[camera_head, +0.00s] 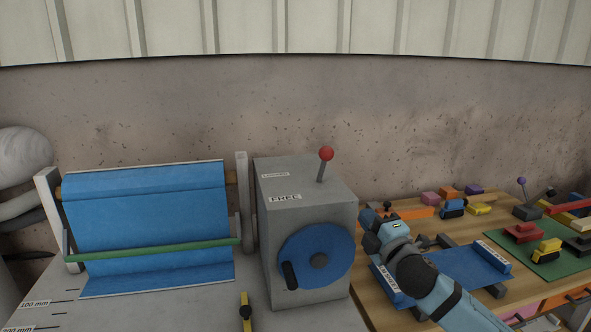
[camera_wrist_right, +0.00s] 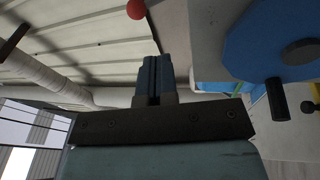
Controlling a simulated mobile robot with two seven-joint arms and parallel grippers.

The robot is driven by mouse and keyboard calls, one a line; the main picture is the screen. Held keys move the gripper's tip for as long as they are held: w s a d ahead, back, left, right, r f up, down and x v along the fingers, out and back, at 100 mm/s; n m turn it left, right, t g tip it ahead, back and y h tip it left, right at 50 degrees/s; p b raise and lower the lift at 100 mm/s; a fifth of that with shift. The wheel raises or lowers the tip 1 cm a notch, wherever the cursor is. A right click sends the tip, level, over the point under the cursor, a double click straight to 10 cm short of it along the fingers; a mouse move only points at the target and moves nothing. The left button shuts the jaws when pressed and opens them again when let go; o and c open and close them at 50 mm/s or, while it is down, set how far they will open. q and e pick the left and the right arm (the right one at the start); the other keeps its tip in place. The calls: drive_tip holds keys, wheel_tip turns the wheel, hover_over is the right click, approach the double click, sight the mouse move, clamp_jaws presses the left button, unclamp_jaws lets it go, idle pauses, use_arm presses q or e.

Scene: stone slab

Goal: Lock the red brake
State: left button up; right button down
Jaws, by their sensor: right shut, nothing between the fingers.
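The red-knobbed brake lever (camera_head: 326,154) stands on top of the grey box (camera_head: 310,185), nearly upright with a slight lean. A "FREE" label (camera_head: 285,198) lies near the box's front edge; a smaller label (camera_head: 275,175) behind it seems to read "LOCKED". My right gripper (camera_head: 366,214) is at the right side of the box, below and right of the lever. In the right wrist view its fingers (camera_wrist_right: 152,68) are shut and empty. The red knob (camera_wrist_right: 136,9) shows beyond the fingertips at the top edge, apart from them. My left gripper is out of view.
A blue handwheel (camera_head: 316,255) with a black handle is on the box's front. Left of the box, a blue sheet (camera_head: 150,220) hangs on a roller. At right, a wooden table (camera_head: 400,208) holds coloured blocks and a green mat (camera_head: 520,252). Space above the box is clear.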

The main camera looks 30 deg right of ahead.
sight(331, 157)
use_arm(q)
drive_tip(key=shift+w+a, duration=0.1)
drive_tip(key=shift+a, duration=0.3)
use_arm(e)
drive_tip(key=shift+n+t, duration=0.5)
drive_tip(key=shift+n, duration=0.1)
drive_tip(key=r, duration=0.2)
drive_tip(key=w+r, duration=0.1)
drive_tip(key=r, duration=0.1)
drive_tip(key=shift+w+a, duration=0.15)
drive_tip(key=shift+w, duration=0.1)
drive_tip(key=p+x, duration=0.3)
drive_tip(key=x, duration=0.9)
drive_tip(key=shift+w+r, duration=0.15)
drive_tip(key=shift+w, duration=0.1)
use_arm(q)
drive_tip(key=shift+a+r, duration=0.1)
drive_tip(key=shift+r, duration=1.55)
use_arm(e)
drive_tip(key=shift+w+r, duration=0.1)
drive_tip(key=shift+w, duration=0.6)
